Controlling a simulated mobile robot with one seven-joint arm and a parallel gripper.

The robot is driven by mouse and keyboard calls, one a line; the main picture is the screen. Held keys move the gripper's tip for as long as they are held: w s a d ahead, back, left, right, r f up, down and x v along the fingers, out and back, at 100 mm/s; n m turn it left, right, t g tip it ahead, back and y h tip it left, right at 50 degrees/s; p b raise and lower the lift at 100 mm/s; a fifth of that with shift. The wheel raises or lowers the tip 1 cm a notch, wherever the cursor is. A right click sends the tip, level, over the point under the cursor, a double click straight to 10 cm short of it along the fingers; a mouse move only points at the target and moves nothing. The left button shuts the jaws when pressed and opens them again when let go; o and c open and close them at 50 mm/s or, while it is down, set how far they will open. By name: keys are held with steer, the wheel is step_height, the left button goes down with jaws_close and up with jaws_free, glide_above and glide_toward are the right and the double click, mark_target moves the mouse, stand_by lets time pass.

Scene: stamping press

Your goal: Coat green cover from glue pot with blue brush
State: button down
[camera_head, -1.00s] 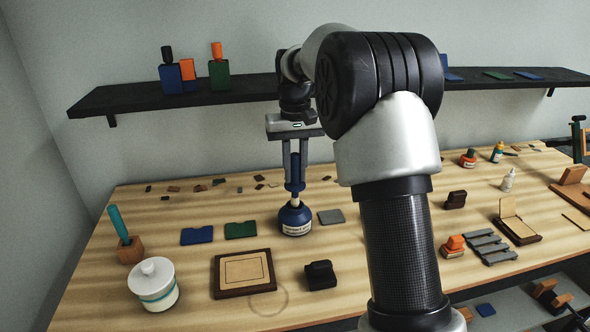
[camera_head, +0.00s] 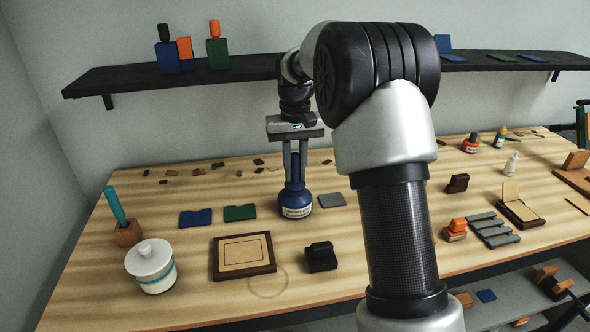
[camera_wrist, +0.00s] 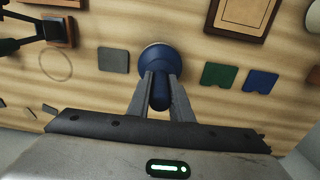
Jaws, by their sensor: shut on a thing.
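The green cover (camera_head: 240,212) lies flat on the table just left of the pot. It also shows in the wrist view (camera_wrist: 219,75), to the right of the pot.
A blue cover (camera_head: 195,217) lies left of the green one and a grey cover (camera_head: 331,200) right of the pot. A framed board (camera_head: 244,256), a black stamp (camera_head: 320,257), a white jar (camera_head: 150,265) and a wooden holder (camera_head: 127,233) stand nearer. A shelf (camera_head: 180,77) runs behind.

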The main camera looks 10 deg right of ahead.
steer(key=shift+w+r+p, duration=0.1)
steer(key=shift+w+p, duration=0.3)
steer(key=shift+p, duration=0.25)
steer(key=shift+w, duration=0.1)
steer(key=shift+s, duration=0.5)
steer(key=shift+w+p, duration=0.25)
steer(key=shift+p, duration=0.1)
steer(key=shift+w+p, duration=0.3)
